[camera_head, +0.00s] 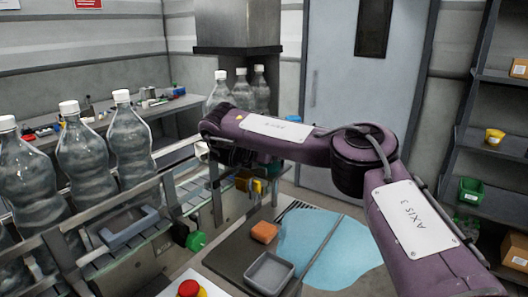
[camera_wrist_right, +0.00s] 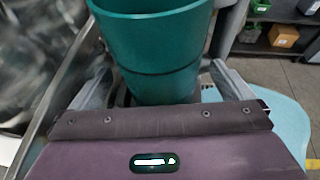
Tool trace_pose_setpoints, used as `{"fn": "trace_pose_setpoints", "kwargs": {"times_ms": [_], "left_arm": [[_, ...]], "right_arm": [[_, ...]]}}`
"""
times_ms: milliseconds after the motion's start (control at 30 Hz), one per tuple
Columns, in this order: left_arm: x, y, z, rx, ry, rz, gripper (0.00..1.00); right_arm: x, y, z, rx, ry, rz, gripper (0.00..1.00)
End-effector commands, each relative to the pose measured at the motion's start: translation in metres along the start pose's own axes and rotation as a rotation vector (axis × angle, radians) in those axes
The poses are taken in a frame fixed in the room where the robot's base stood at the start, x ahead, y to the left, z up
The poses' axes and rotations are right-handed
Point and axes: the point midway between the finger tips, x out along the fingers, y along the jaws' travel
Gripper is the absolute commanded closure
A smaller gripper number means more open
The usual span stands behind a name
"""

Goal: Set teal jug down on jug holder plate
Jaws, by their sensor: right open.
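The teal jug (camera_wrist_right: 155,50) fills the upper middle of the right wrist view. My right gripper (camera_wrist_right: 163,88) is open, with one grey finger on each side of the jug. Gaps show between the fingers and the jug wall, so it is not clamped. In the head view my purple right arm reaches across to the conveyor, and its gripper end (camera_head: 212,152) is partly hidden by the wrist. I cannot make out the jug in the head view. The jug holder plate cannot be made out in either view; the jug's base is hidden behind the gripper body. My left gripper is not in view.
Clear bottles (camera_head: 82,155) with white caps stand along the railed conveyor (camera_head: 165,190). A green knob (camera_head: 196,241) sticks out from its front. An orange sponge (camera_head: 264,232) and a grey tray (camera_head: 268,272) lie nearby. A blue puddle (camera_head: 335,262) covers the floor. Shelves (camera_head: 500,138) stand right.

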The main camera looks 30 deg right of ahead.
Motion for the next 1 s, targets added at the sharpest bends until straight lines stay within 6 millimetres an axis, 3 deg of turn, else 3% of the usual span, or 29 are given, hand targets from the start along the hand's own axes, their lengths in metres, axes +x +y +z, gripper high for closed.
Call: {"fn": "trace_pose_setpoints", "kwargs": {"times_ms": [167,433,800,1000], "left_arm": [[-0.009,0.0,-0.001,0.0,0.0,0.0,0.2],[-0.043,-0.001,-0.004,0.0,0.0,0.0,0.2],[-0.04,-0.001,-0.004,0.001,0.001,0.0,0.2],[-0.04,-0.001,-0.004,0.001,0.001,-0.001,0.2]], "right_arm": [[-0.007,0.003,0.003,-0.004,-0.002,0.006,0.0],[-0.03,0.001,0.008,-0.006,-0.005,0.004,0.0],[-0.072,0.002,0.0,-0.002,-0.003,0.005,0.0],[-0.078,0.0,0.0,0.001,-0.001,0.0,0.0]]}}
